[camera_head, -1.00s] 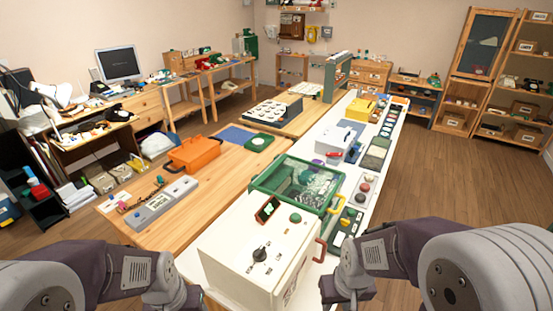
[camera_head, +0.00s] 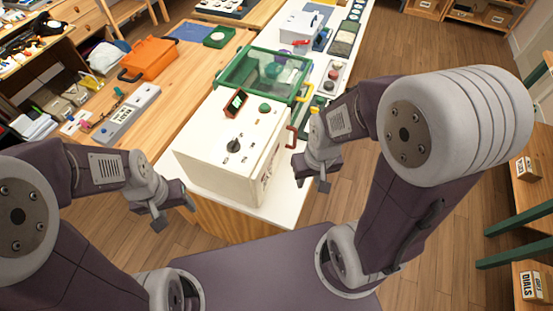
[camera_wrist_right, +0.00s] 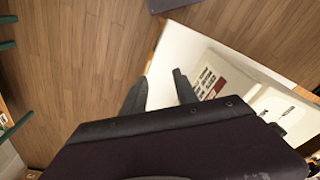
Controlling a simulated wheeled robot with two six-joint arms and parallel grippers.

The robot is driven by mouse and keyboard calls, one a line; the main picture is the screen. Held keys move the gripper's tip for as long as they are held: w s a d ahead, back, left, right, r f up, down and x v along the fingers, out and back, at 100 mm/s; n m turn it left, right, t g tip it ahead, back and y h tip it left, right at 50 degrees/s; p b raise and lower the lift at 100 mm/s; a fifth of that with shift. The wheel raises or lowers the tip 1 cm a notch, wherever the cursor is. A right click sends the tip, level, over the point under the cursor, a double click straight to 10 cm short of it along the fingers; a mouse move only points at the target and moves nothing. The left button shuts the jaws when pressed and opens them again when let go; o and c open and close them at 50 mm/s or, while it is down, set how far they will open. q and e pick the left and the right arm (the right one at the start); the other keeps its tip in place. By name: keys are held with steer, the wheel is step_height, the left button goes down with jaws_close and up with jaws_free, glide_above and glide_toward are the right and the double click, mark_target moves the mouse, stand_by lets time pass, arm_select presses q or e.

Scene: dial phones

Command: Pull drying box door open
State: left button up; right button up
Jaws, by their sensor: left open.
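The drying box (camera_head: 213,164) is a white box with a black dial, a green button and a small dark display on its top. It stands at the near end of the white table. A red handle (camera_head: 291,136) is on its right-hand side, where the surface is seen at a steep angle; the door looks shut. My right gripper (camera_head: 312,176) is open and empty, just right of and below the handle, apart from it. In the right wrist view its fingers (camera_wrist_right: 160,88) are spread beside the box's labelled face (camera_wrist_right: 225,80). My left gripper (camera_head: 172,212) is open and empty, left of the box.
A green-framed clear bin (camera_head: 263,57) stands just behind the box. An orange toolbox (camera_head: 149,58) and a grey device (camera_head: 127,119) are on the wooden table (camera_head: 181,91) to the left. The floor (camera_head: 340,203) right of the table is clear.

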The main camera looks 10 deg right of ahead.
steer(key=m+y+p, duration=0.4)
steer(key=m+p, duration=0.7)
steer(key=m, duration=1.2)
glide_toward(295, 137)
step_height(295, 137, down, 3)
steer(key=shift+t, duration=0.3)
steer(key=p+x, duration=0.1)
steer(key=x, duration=0.3)
steer(key=p+x, duration=0.1)
steer(key=x, duration=0.3)
steer(key=shift+w, duration=0.25)
steer(key=shift+a+f, duration=0.2)
jaws_close()
steer(key=shift+w, duration=0.1)
